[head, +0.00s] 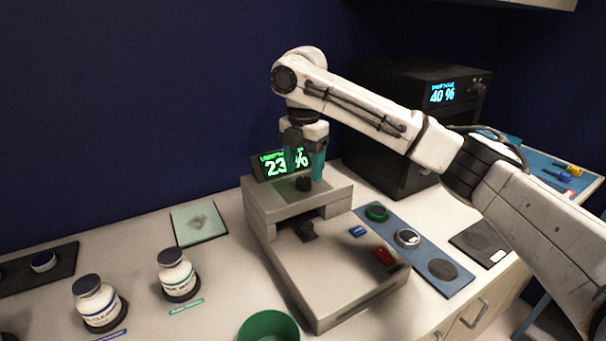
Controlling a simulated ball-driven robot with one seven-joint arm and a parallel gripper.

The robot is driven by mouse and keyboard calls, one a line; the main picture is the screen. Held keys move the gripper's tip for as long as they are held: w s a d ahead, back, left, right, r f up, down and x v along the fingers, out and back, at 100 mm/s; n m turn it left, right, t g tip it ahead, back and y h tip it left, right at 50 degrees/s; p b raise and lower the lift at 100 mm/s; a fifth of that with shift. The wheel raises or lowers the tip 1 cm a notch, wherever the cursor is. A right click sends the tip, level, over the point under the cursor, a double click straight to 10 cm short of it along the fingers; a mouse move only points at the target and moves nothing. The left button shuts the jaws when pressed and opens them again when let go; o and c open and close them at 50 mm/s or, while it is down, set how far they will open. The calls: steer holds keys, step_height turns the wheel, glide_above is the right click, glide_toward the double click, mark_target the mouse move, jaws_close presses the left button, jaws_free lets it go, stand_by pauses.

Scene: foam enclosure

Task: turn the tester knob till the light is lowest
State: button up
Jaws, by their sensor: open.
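The tester (340,285) is a grey machine on the white bench, with a raised rear block and a flat lower deck. A small black knob (303,184) stands on top of the rear block. Behind it, a green display (272,166) reads 23 %, partly covered by my gripper. My gripper (303,172) points down over the knob, with its teal fingers apart. From this view I cannot tell whether the fingers touch the knob.
A black box (385,120) with a blue 40 % display stands behind right. Two white jars (96,302) (176,272) stand left, and a green bowl (268,326) is in front. A blue mat (425,262) with several small items lies right of the tester.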

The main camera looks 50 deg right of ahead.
mark_target(304, 183)
steer(key=shift+f, duration=1.25)
steer(key=shift+c, duration=0.3)
steer(key=c, duration=1)
steer(key=m+p, duration=0.2)
steer(key=p, duration=0.1)
steer(key=shift+a+r, duration=0.1)
steer(key=shift+r, duration=0.2)
steer(key=m+p, duration=0.3)
steer(key=shift+f, duration=0.15)
steer(key=shift+f+m, duration=0.15)
steer(key=shift+m, duration=0.15)
steer(key=o, duration=1.1)
steer(key=shift+c, duration=0.2)
